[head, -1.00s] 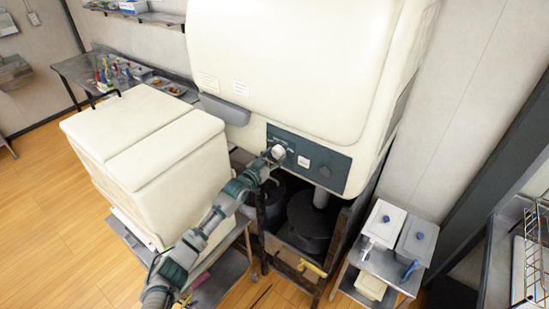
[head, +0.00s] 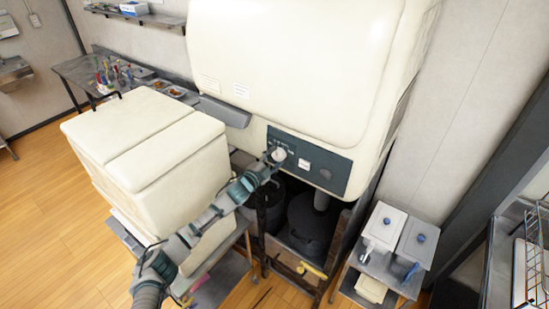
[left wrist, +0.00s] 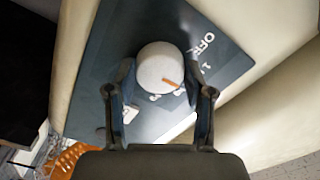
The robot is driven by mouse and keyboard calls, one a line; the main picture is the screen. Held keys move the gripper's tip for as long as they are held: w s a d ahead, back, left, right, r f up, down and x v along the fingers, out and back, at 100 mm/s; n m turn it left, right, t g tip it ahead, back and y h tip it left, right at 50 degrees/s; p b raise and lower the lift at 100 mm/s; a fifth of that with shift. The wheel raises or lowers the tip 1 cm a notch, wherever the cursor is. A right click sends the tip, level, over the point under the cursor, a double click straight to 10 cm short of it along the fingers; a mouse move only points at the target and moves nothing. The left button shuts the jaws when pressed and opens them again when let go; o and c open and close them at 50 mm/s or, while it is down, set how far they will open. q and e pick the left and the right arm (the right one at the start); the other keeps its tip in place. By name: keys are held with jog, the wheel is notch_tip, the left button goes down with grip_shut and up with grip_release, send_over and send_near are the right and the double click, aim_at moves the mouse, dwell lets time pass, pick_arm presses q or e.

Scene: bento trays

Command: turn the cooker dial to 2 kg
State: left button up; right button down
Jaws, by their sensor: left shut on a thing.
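The cooker (head: 285,65) is a large cream machine with a dark control panel (head: 306,160) on its lower front. The white dial (head: 278,155) is at the panel's left end. My left gripper (head: 272,160) is at the dial. In the left wrist view the round dial (left wrist: 160,68) sits between the two fingers of my left gripper (left wrist: 160,90), which is shut on it. The dial's orange mark (left wrist: 171,83) points to the lower right. "OFF" and "1" show on the panel (left wrist: 225,70) to the right; other markings are partly hidden by a finger. My right gripper is not in view.
A cream chest (head: 150,140) stands left of the cooker, beside my left arm. A dark pot (head: 312,222) sits below the panel. Two lidded containers (head: 400,230) stand on a small cart at the right. A side table (head: 75,72) with bottles is at the back left.

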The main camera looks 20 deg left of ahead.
pick_arm(q)
jog(key=m, duration=0.3)
jog(key=shift+f+m+p, duration=0.1)
jog(key=shift+m+p, duration=0.2)
jog(key=shift+p, duration=0.05)
jog(key=shift+f+m, duration=0.15)
jog(key=shift+m, duration=0.15)
jog(key=o, duration=1.2)
jog(key=shift+c, duration=0.2)
jog(key=v, duration=1.2)
